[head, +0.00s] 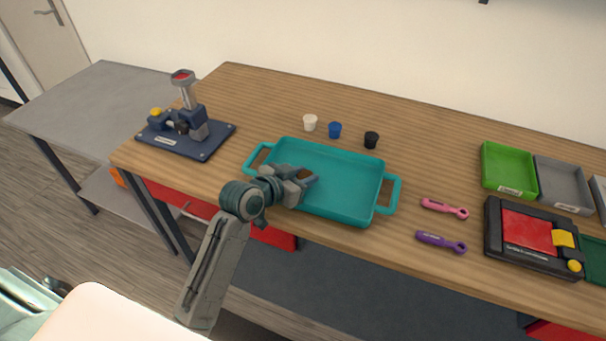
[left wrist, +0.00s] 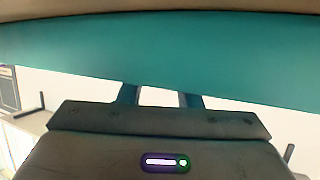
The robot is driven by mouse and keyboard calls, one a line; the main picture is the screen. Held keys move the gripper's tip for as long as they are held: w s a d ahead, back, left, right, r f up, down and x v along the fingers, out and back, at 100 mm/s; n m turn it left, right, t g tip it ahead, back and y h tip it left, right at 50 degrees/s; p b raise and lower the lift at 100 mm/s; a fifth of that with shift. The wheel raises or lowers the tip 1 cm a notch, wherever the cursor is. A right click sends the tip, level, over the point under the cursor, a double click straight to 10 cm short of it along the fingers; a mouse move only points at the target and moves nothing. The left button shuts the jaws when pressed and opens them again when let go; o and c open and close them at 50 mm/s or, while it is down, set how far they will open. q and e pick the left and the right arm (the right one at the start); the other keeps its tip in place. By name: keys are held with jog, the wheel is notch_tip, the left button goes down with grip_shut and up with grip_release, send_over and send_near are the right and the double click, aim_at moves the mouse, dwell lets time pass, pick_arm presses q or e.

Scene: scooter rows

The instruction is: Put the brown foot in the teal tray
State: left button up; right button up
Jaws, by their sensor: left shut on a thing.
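The teal tray (head: 355,180) lies on the wooden table, with a handle at each end. My left gripper (head: 308,180) is over the left part of the tray, shut on the brown foot (head: 304,174). Only a small brown patch of the foot shows between the fingers. I cannot tell whether the foot touches the tray floor. In the left wrist view a broad teal band of the tray (left wrist: 160,50) crosses in front of the fingers (left wrist: 160,98); the foot is not clear there. My right gripper is not in view.
White (head: 310,122), blue (head: 335,130) and black (head: 371,140) cups stand behind the tray. Pink (head: 444,208) and purple (head: 441,243) tools lie right of it. A blue-based device (head: 188,135) stands at left. A green tray (head: 508,170) and black device (head: 530,240) are at right.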

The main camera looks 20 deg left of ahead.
pick_arm(q)
jog(key=shift+f, duration=0.25)
jog(key=o, duration=0.9)
jog(key=shift+f, duration=0.1)
jog(key=shift+o, duration=0.2)
jog(key=b+v, duration=0.1)
jog(key=v, duration=1.1)
